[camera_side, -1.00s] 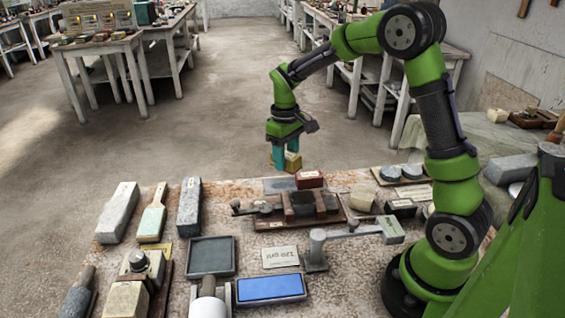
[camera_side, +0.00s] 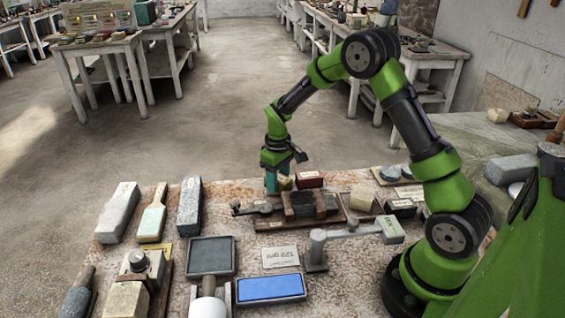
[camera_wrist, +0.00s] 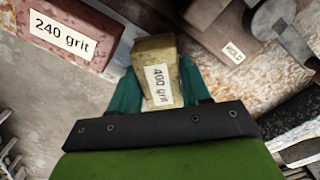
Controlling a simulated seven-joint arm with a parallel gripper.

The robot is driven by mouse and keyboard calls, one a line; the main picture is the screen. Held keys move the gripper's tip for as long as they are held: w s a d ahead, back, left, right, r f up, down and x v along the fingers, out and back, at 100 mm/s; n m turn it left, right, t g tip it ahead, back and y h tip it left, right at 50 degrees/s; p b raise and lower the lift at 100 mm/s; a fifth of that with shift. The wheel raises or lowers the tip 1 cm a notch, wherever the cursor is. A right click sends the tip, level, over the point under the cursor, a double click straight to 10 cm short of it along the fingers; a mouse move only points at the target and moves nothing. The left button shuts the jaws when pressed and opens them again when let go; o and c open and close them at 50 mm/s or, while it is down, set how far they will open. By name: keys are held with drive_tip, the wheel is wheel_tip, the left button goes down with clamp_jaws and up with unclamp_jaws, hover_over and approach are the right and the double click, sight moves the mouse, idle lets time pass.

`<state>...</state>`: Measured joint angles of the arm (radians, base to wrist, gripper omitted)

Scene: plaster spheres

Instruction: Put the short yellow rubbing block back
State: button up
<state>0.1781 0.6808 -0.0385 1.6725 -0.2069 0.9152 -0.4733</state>
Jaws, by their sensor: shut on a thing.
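The short yellow rubbing block (camera_wrist: 155,55) is between the teal fingers of my gripper (camera_wrist: 157,85) in the wrist view; its label reads "400 grit". In the side view the yellow block (camera_side: 286,183) shows beside the teal fingertips of my gripper (camera_side: 277,184), over the far edge of the bench. My gripper is shut on it. A dark red block (camera_side: 309,179) stands just to the right; in the wrist view this red block (camera_wrist: 75,33) has a "240 grit" label. The surface directly under the held block is mostly hidden in the side view.
A wooden holder with a dark stone (camera_side: 302,206) lies just in front of my gripper. A metal lever arm on a post (camera_side: 317,250), a blue stone (camera_side: 271,288) and a grey tray (camera_side: 211,256) are nearer. Grey stones (camera_side: 118,212) stand at left.

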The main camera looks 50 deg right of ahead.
drive_tip(key=shift+f, duration=0.1)
drive_tip(key=o, duration=1.2)
drive_tip(key=s+a+r+m+t, duration=0.1)
drive_tip(key=s+a+r, duration=0.1)
drive_tip(key=r, duration=0.8)
drive_tip(key=s+a+r+t, duration=0.1)
drive_tip(key=s+a+r, duration=0.15)
drive_tip(key=r, duration=0.65)
drive_tip(key=s+a+r+m+t+y, duration=0.1)
drive_tip(key=s+a, duration=0.3)
drive_tip(key=s, duration=0.4)
drive_tip(key=s+a+r+m+t+y, duration=0.1)
drive_tip(key=s+a+r+m+t, duration=0.1)
drive_tip(key=s, duration=0.6)
drive_tip(key=shift+s+a+r+t, duration=0.35)
drive_tip(key=shift+a+r+t, duration=0.4)
drive_tip(key=shift+a+t, duration=0.35)
